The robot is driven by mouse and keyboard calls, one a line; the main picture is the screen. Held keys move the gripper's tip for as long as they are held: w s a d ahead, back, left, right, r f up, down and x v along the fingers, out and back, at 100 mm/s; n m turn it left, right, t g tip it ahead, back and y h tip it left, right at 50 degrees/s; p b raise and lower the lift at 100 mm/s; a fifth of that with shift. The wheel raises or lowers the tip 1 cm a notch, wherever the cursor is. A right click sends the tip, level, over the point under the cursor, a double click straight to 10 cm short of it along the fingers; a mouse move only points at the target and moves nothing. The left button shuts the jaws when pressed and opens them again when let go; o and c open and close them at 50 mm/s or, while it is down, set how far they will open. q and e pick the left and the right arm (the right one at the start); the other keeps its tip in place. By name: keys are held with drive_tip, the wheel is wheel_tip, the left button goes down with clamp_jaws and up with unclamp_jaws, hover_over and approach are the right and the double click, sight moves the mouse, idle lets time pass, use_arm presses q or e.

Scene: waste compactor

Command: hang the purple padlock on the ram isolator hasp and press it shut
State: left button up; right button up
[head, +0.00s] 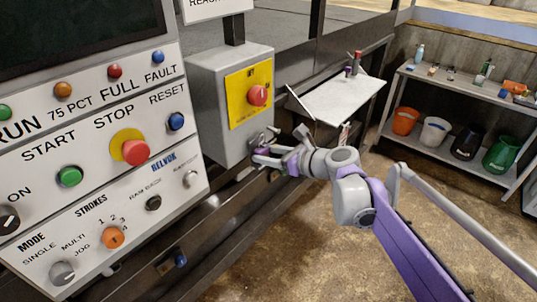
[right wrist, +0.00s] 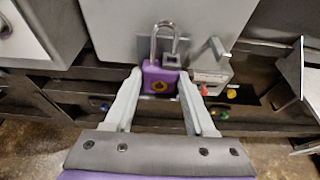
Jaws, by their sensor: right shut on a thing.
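The purple padlock (right wrist: 158,80) is upright between the fingers of my right gripper (right wrist: 162,82) in the right wrist view, its steel shackle (right wrist: 163,30) pointing up. A small grey metal hasp plate (right wrist: 173,60) shows by the shackle's right leg, at the lower edge of the grey isolator box. I cannot tell whether the shackle passes through the hasp or is fully closed. In the head view my right gripper (head: 266,156) is just below the isolator box (head: 225,145), and the padlock is small and partly hidden there. My left gripper is not in view.
A grey block with a hooked bar and label (right wrist: 210,68) sits close right of the padlock. A white side tray (head: 343,100) stands right of the box, with the control panel (head: 95,160) at left. A shelf with coloured buckets (head: 405,121) is far right.

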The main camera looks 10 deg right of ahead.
drive_tip(key=shift+f, duration=0.2)
drive_tip(key=o, duration=1.3)
drive_tip(key=shift+c, duration=0.5)
drive_tip(key=p+v, duration=0.1)
drive_tip(key=v, duration=0.6)
